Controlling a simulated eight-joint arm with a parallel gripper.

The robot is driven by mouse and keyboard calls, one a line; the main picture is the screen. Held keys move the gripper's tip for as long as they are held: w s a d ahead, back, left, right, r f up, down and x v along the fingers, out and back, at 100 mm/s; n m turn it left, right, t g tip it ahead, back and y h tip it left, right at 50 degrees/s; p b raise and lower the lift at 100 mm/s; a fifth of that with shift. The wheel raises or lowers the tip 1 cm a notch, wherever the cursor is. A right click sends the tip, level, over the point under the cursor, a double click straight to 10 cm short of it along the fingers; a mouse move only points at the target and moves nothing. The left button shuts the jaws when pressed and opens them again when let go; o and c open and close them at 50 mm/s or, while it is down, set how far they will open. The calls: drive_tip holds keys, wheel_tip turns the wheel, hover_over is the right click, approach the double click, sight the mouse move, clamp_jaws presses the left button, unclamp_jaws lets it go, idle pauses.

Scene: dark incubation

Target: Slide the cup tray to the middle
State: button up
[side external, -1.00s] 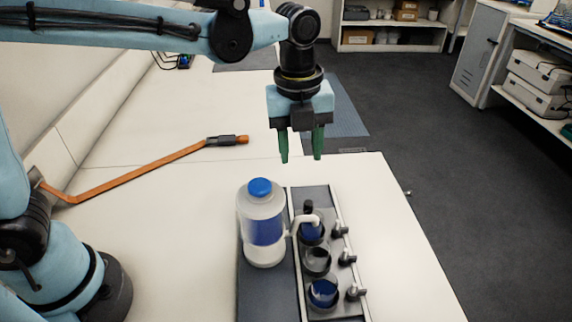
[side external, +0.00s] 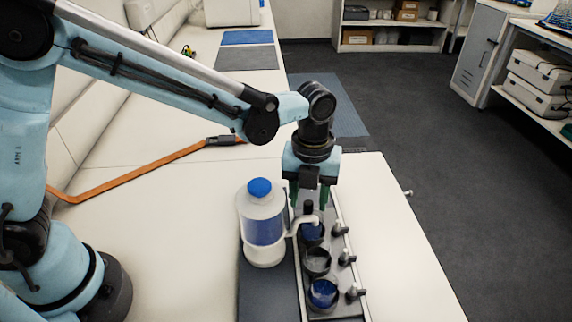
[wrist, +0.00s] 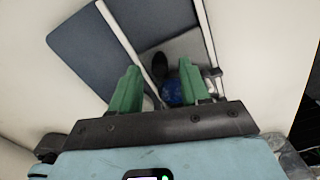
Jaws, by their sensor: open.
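The cup tray (side external: 335,277) is a grey strip between pale rails, holding three dark-rimmed cups in a row. The far cup (side external: 311,232) shows blue, the middle cup (side external: 317,263) looks clear or grey, and the near cup (side external: 323,294) shows blue. A black upright post (side external: 308,207) stands at the tray's far end. My gripper (side external: 309,198) is low over that end, open, its green fingers to either side of the post. In the wrist view the post (wrist: 158,62) and a blue cup (wrist: 173,92) show between the fingers; contact cannot be told.
A white dispenser bottle (side external: 263,222) with a blue cap stands left of the tray, its spout above the far cup. A dark mat (side external: 268,290) lies under it. The white table is clear further right.

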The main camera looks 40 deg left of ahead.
drive_tip(key=shift+f, duration=1.05)
clamp_jaws()
